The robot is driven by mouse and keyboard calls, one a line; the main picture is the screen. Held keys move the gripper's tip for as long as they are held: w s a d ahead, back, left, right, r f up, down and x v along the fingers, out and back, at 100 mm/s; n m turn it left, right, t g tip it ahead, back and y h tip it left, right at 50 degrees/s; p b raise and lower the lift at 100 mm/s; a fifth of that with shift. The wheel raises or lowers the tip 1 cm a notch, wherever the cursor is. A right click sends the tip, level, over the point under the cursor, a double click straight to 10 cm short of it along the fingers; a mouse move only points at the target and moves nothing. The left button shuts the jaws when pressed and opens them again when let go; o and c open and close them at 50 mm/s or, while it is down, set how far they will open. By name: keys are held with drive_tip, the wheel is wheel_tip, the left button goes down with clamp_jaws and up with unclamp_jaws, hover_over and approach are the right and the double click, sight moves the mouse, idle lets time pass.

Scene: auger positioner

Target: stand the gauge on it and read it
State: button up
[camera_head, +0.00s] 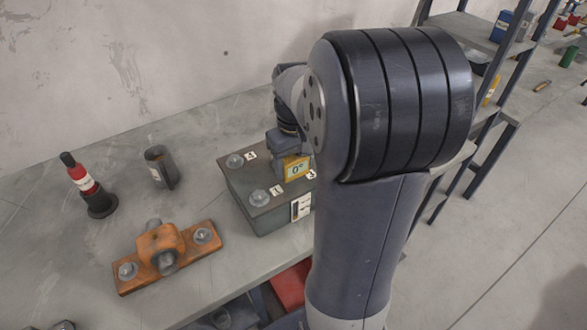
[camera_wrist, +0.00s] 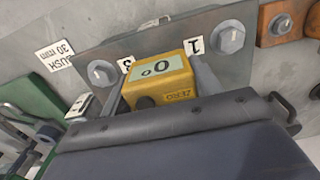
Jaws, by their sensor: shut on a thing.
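The gauge (camera_head: 296,169) is a small yellow box with a pale display and a black button marked ZERO; the display reads 0°. In the wrist view the gauge (camera_wrist: 176,82) appears upside down. My gripper (camera_head: 286,147) is shut on it, with one finger on each side in the wrist view (camera_wrist: 158,88). The grey block (camera_head: 243,180) has bolts and number tags 1, 3 and 4 on its top. The gauge is at the top face between them; I cannot tell whether its base touches. My arm hides the block's right side.
An orange bracket (camera_head: 192,246) with bolts lies on the grey bench (camera_head: 60,240). A shelf rack (camera_head: 468,32) stands at the right. The bench's left side has free room.

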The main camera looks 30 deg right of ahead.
sight(294, 172)
drive_tip(key=shift+f, duration=1.3)
drive_tip(key=shift+f, duration=0.1)
drive_tip(key=shift+f, duration=0.15)
drive_tip(key=o, duration=1.2)
wheel_tip(294, 172, up, 12)
drive_tip(key=shift+r, duration=0.25)
drive_tip(key=shift+f, duration=0.15)
